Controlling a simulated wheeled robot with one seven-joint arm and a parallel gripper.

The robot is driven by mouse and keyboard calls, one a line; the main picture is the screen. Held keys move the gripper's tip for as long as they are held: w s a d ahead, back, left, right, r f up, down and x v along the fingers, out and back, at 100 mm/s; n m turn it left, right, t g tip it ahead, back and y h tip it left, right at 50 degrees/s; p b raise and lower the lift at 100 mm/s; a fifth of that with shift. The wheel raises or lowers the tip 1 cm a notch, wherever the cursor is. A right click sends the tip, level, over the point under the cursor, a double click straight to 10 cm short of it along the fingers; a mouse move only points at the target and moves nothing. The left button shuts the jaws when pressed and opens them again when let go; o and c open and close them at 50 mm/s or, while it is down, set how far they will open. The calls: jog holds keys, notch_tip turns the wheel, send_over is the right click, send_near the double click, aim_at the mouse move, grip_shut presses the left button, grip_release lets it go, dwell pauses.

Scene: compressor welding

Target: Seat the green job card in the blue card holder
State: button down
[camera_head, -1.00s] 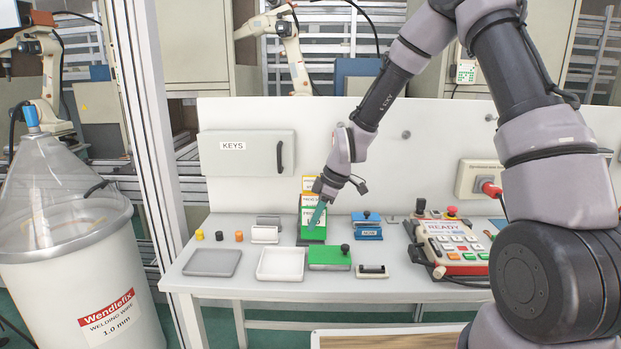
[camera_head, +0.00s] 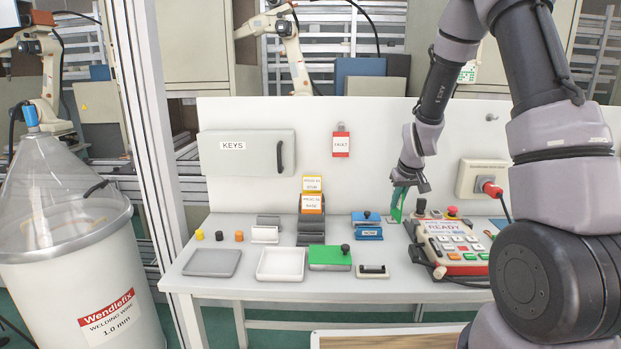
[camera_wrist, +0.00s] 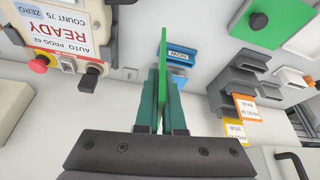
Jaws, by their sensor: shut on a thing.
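The green job card (camera_head: 397,203) is held upright in my gripper (camera_head: 404,192), above the bench and right of the blue card holder (camera_head: 367,227). In the wrist view the card (camera_wrist: 162,75) shows edge-on between the two teal fingers of my gripper (camera_wrist: 161,90), which are shut on it. The blue card holder (camera_wrist: 176,65) has a label reading NOW and lies beyond the fingertips, partly hidden behind the card and a finger. The card is apart from the holder.
A dark stepped rack (camera_head: 311,228) holds an orange and a yellow card. A green box with a black knob (camera_head: 330,257) and a white tray (camera_head: 281,263) lie in front. A control pendant (camera_head: 452,243) stands close on the right. A red FAULT tag (camera_head: 341,145) hangs on the back panel.

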jog(key=d+m, duration=0.1)
jog(key=d, duration=0.1)
jog(key=m, duration=0.1)
send_over(395, 252)
jog(key=shift+h, duration=0.4)
jog(key=shift+w+d+f, duration=0.1)
jog(key=shift+f, duration=5.75)
jog(key=c, duration=1.5)
grip_release()
jog(key=shift+f, duration=0.2)
jog(key=o, duration=0.5)
jog(key=shift+c, duration=0.2)
jog(key=shift+r, duration=0.1)
